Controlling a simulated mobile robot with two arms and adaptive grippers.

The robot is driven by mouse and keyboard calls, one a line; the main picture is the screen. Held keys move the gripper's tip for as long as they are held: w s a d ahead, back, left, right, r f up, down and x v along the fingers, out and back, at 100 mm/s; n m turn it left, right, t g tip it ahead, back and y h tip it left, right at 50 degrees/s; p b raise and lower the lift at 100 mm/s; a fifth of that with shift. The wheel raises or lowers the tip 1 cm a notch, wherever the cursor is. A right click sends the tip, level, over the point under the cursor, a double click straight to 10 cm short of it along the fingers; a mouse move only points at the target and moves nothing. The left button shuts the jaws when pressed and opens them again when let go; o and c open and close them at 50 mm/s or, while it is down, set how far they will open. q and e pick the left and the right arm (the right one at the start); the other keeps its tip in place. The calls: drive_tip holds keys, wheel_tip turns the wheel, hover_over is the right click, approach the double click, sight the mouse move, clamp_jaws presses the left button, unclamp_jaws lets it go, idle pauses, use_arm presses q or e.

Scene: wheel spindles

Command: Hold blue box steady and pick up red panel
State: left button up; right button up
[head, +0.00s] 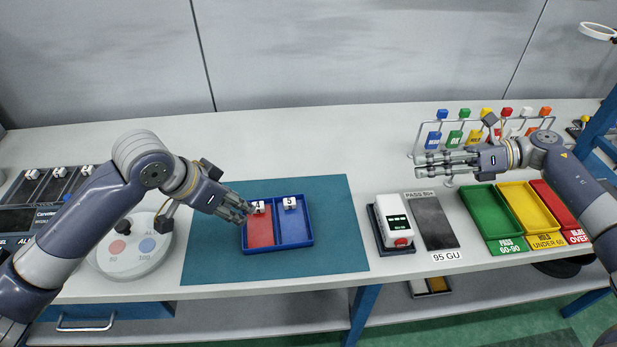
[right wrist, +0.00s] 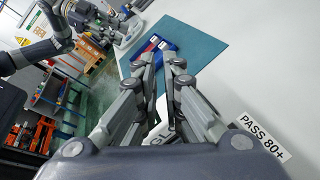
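The blue box (head: 308,240) lies on a teal mat in the middle of the table. The red panel (head: 260,232) lies in its left compartment, with a white tag marked 4 at its far end. The right compartment is blue, with a tag marked 5. My left gripper (head: 246,211) is at the box's left side, over or beside the red panel's edge; I cannot tell if it touches, nor how far its fingers are apart. My right gripper (head: 425,163) is well right of the box, fingers apart and empty; it also shows in the right wrist view (right wrist: 162,60).
A white device (head: 393,222) and a dark pad (head: 432,222) stand right of the teal mat (head: 340,220). Green (head: 490,215), yellow (head: 527,210) and red trays follow. A rack of coloured tags (head: 480,130) stands behind my right gripper. A round white dial (head: 130,248) is at left.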

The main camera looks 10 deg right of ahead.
drive_tip(key=w+a+r+n+g, duration=0.1)
drive_tip(key=a+n+g, duration=0.1)
drive_tip(key=a+n, duration=0.45)
drive_tip(key=n+g+h, duration=0.5)
drive_tip(key=n+h, duration=0.3)
drive_tip(key=n, duration=0.7)
approach(276, 223)
drive_tip(key=s+d+r, duration=0.2)
drive_tip(key=s+d, duration=0.1)
drive_tip(key=d, duration=0.3)
drive_tip(key=w+a+n+t+h, duration=0.2)
drive_tip(key=a+n+h, duration=0.1)
drive_tip(key=n+h, duration=0.35)
drive_tip(key=shift+y, duration=0.25)
wheel_tip(276, 223, down, 9)
drive_tip(key=shift+s+a+r, duration=0.1)
drive_tip(key=shift+s+a, duration=0.05)
drive_tip(key=shift+s, duration=0.05)
clamp_jaws()
use_arm(q)
drive_tip(key=shift+o, duration=0.2)
